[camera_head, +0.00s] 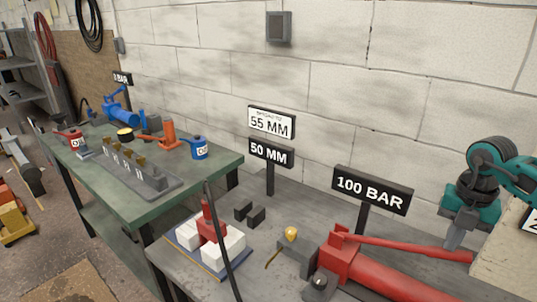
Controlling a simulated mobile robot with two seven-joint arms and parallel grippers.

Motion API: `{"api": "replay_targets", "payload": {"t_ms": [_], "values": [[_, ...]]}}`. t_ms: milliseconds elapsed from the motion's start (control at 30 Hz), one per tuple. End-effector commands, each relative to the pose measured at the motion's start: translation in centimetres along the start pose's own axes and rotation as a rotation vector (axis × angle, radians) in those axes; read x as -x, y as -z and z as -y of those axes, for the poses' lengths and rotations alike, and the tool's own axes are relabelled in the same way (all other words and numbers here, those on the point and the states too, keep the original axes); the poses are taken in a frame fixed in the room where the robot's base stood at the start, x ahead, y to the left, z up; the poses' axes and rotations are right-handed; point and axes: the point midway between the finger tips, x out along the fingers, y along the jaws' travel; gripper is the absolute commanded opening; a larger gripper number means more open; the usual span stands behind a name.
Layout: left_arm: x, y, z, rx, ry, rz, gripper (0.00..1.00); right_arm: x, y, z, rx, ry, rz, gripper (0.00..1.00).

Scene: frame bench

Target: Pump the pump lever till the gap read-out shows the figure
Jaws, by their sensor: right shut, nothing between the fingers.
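The red pump (385,277) lies on the grey bench at the lower right, its body cut off by the bottom edge. Its long red pump lever (405,246) runs almost level to the right. My right gripper (453,241) is shut and empty, pointing down at the lever's far end; whether it touches the lever I cannot tell. The black gap read-out (271,153) shows 50 MM. A white sign (271,122) above it reads 55 MM. A black pressure read-out (372,190) shows 100 BAR. A red spreader tool (211,225) stands between white blocks (232,245). My left gripper is not in view.
A black hose (222,245) rises in front of the spreader. A brass knob (291,234) and small dark blocks (256,217) sit nearby. A green bench (215,172) with a blue pump and cans stands left. A pale panel (503,252) stands right, below my arm.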

Motion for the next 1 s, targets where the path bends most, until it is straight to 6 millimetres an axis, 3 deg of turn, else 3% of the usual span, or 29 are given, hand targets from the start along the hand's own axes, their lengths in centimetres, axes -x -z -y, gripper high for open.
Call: {"api": "replay_targets", "payload": {"t_ms": [367,1000], "values": [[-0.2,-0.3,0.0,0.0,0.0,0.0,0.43,-0.6,0.0,0.1,-0.001,0.003,0.0,0.0],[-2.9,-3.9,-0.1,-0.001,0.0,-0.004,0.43,-7.8,0.1,0.0,0.001,0.0,-0.002,0.0]]}}
